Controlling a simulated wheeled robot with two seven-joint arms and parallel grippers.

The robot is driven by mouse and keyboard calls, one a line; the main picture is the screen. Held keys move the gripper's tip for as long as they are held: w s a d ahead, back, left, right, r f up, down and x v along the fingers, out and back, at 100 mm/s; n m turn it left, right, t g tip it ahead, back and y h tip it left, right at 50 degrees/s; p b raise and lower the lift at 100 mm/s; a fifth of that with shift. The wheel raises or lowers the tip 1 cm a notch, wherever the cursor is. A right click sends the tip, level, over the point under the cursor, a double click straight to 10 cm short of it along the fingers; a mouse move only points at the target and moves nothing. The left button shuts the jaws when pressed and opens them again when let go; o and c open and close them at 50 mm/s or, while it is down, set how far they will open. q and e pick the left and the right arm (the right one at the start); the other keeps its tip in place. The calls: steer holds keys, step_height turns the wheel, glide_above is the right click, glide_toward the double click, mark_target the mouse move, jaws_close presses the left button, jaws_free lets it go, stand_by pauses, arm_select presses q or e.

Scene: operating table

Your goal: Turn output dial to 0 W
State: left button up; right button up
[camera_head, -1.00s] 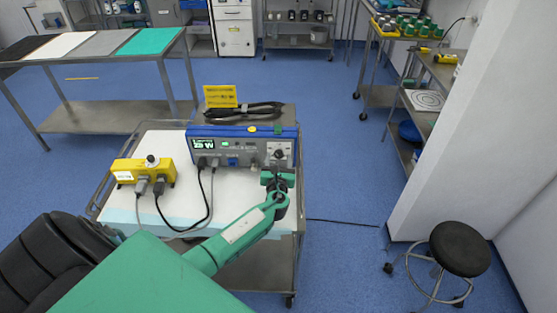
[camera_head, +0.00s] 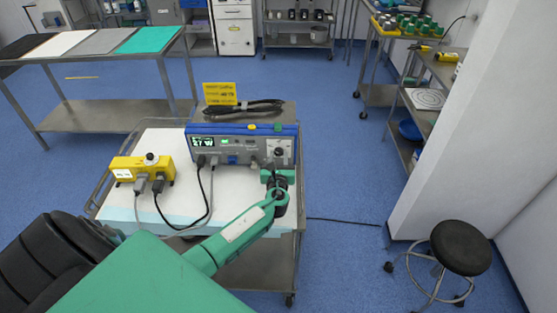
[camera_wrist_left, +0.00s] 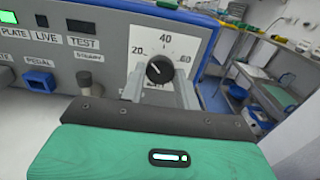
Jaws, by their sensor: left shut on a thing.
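The output dial (camera_head: 278,153) is a black knob on a white scale plate at the right of the blue-edged generator's front panel (camera_head: 240,151). It also shows in the left wrist view (camera_wrist_left: 159,70), with a scale marked 20, 40 and 60; its pale pointer mark tilts to the upper left. The green display (camera_head: 203,142) is at the left of the panel, its digits too small to read surely. My left gripper (camera_head: 278,167) is at the dial from the front. In the wrist view its grey fingers (camera_wrist_left: 160,92) stand on either side of the knob, shut on it.
A yellow box (camera_head: 143,170) with plugged cables stands left of the generator on the white-covered cart (camera_head: 120,210). A yellow sign (camera_head: 220,94) and a black cable coil (camera_head: 243,107) are behind. A round stool (camera_head: 460,249) stands at right beside the wall.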

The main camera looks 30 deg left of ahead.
arm_select(q)
steer(key=n+b, duration=0.3)
steer(key=n, duration=0.1)
steer(key=shift+f+b, duration=0.2)
steer(key=shift+b, duration=0.1)
steer(key=n+b, duration=0.6)
steer(key=n, duration=0.2)
steer(key=shift+d+n, duration=0.1)
steer(key=shift+n, duration=0.2)
arm_select(e)
steer(key=w+a+f, duration=0.1)
steer(key=w+f, duration=0.5)
steer(key=w, duration=0.3)
arm_select(q)
steer(key=n+b, duration=0.3)
steer(key=n, duration=0.1)
steer(key=shift+r+n, duration=0.15)
steer(key=shift+n, duration=0.15)
steer(key=shift+r+n, duration=0.1)
steer(key=shift+n, duration=0.3)
arm_select(e)
steer(key=w+a+r+t, duration=0.1)
steer(key=w+a+r, duration=0.1)
steer(key=w+r, duration=0.4)
steer(key=shift+w+a+r, duration=0.25)
steer(key=shift+w+a, duration=0.15)
steer(key=shift+w, duration=0.1)
arm_select(q)
steer(key=o, duration=1)
